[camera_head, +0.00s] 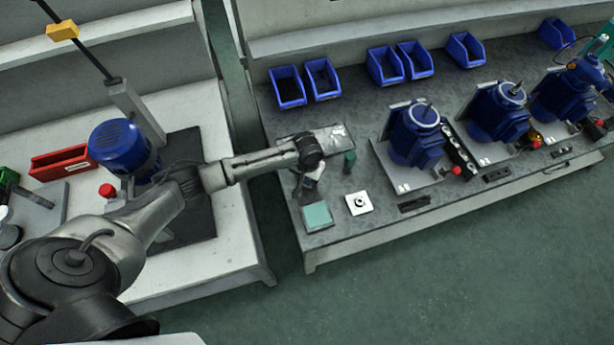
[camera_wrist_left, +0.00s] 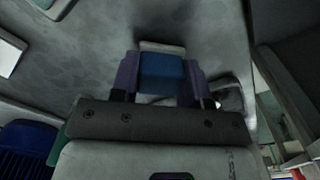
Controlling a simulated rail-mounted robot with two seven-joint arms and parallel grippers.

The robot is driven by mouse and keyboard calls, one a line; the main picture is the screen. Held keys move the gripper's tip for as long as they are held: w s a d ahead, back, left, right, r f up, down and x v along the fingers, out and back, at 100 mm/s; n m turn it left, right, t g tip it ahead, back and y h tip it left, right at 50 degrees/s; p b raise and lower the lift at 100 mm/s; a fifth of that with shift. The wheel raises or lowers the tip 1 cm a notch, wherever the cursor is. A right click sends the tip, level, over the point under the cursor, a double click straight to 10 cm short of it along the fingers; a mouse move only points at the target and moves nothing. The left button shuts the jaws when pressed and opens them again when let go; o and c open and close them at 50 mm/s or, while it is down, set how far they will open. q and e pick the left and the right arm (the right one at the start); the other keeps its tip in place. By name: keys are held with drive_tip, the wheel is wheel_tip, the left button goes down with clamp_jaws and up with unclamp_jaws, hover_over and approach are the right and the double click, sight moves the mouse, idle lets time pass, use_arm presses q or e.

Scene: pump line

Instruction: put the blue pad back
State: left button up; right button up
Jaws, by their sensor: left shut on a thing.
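My left gripper (camera_head: 305,192) is low over the near left corner of the right-hand bench. In the wrist view the left gripper (camera_wrist_left: 161,75) has a finger on each side of the blue pad (camera_wrist_left: 162,73) and is shut on it. A pale edge shows just beyond the pad. In the head view I cannot make out the blue pad, as the gripper and arm cover that spot. I cannot tell whether the pad touches the bench. My right gripper is in neither view.
A teal square (camera_head: 317,215) and a white plate with a dark centre (camera_head: 358,203) lie near the bench's front edge. A small green block (camera_head: 350,161) stands right of the gripper. Blue motors (camera_head: 416,135) stand further right. Blue bins (camera_head: 322,77) line the back.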

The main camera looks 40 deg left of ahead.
use_arm(q)
drive_tip(key=o, duration=0.8)
drive_tip(key=shift+f, duration=0.1)
drive_tip(key=shift+r, duration=0.25)
wheel_tip(320, 180, up, 12)
drive_tip(key=p, duration=0.3)
